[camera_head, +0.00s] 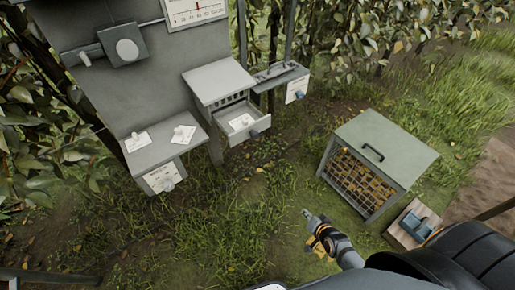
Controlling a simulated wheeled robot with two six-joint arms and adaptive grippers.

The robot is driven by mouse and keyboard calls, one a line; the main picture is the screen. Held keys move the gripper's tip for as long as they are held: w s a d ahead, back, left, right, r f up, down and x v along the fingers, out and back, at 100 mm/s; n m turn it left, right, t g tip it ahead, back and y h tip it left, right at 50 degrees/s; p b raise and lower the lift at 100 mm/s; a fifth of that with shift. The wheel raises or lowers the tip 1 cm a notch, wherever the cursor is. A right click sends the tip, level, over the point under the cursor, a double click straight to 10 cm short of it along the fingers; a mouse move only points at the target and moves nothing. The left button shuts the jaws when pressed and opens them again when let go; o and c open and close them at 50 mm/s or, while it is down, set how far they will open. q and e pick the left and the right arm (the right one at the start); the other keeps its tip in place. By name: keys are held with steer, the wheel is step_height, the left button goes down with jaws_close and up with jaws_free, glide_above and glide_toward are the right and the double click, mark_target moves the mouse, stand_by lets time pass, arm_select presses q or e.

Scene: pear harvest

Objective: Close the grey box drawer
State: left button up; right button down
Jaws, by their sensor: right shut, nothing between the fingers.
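The grey box (219,82) stands on the grey stand, left of the picture's middle. Its drawer (236,137) is pulled out towards the lower right. My left gripper is not in view.
A green-topped mesh crate (385,147) stands right of my gripper. Grass between is mostly open.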

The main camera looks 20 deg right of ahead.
steer(key=w+a+r+m+t+y+b, duration=0.1)
steer(key=w+a+r+m+t, duration=0.15)
steer(key=r, duration=0.35)
steer(key=w+a+r+m+t+y+b, duration=0.1)
steer(key=w+r+b, duration=0.1)
steer(key=w+r, duration=0.25)
steer(key=m+t+y+b, duration=0.2)
steer(key=m+t, duration=0.1)
glide_toward(256, 136)
steer(key=x, duration=0.5)
steer(key=shift+w+f+b, duration=0.15)
steer(key=shift+b, duration=0.25)
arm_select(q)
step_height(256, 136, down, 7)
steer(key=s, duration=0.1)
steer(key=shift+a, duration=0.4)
arm_select(e)
steer(key=shift+x, duration=0.8)
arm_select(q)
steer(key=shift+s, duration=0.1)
